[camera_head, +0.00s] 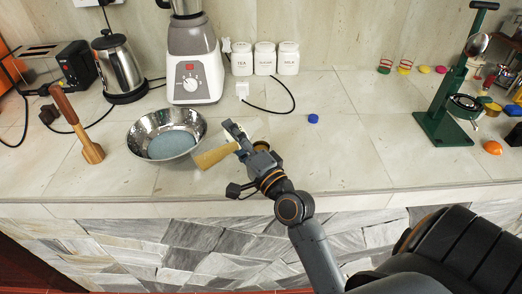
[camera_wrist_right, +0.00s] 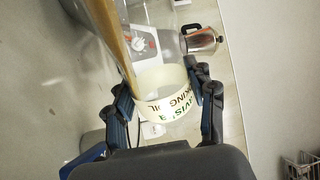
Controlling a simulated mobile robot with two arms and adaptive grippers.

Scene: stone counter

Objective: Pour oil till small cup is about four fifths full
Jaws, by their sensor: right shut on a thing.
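My right gripper (camera_head: 240,143) is shut on the oil bottle (camera_head: 215,156), which is tipped well over near the right side of the metal bowl. Amber oil lies along one side of the clear bottle. In the right wrist view the bottle's white lettered label (camera_wrist_right: 168,106) sits between the fingers of my right gripper (camera_wrist_right: 163,98), with oil (camera_wrist_right: 118,40) beyond it. No oil stream can be made out. A small round brown object (camera_head: 262,146) stands just behind my right wrist, partly hidden; I cannot tell whether it is the small cup. My left gripper is out of view.
A metal bowl (camera_head: 139,133) with blue-grey contents is left of the bottle. A blender (camera_head: 193,75), kettle (camera_head: 119,68) and white canisters (camera_head: 264,59) stand behind. A blue cap (camera_head: 313,118) lies right, and a green press (camera_head: 440,121) stands farther right. The counter between is clear.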

